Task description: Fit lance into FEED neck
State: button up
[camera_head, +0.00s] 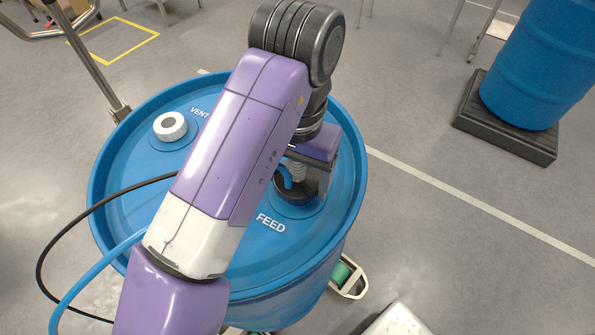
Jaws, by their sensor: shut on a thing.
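The blue drum (265,258) stands upright below my arm, with FEED and VENT lettering on its lid. The FEED neck (290,197) is a dark round fitting on the lid's right side, partly covered by my gripper. My gripper (308,186) points down right over this neck and is shut on the lance (297,171).
A white cap (170,126) sits at VENT. A blue hose (98,262) and a black hose (70,222) loop off the drum's left side and pass behind my arm. A metal handle rail (95,75) stands at upper left. Another blue drum (540,65) stands on a black pallet (500,130).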

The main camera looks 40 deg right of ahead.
jog(key=o, duration=2.2)
jog(key=shift+f, duration=0.15)
jog(key=shift+c, duration=0.2)
jog(key=shift+r+p, duration=0.95)
jog(key=shift+r, duration=3)
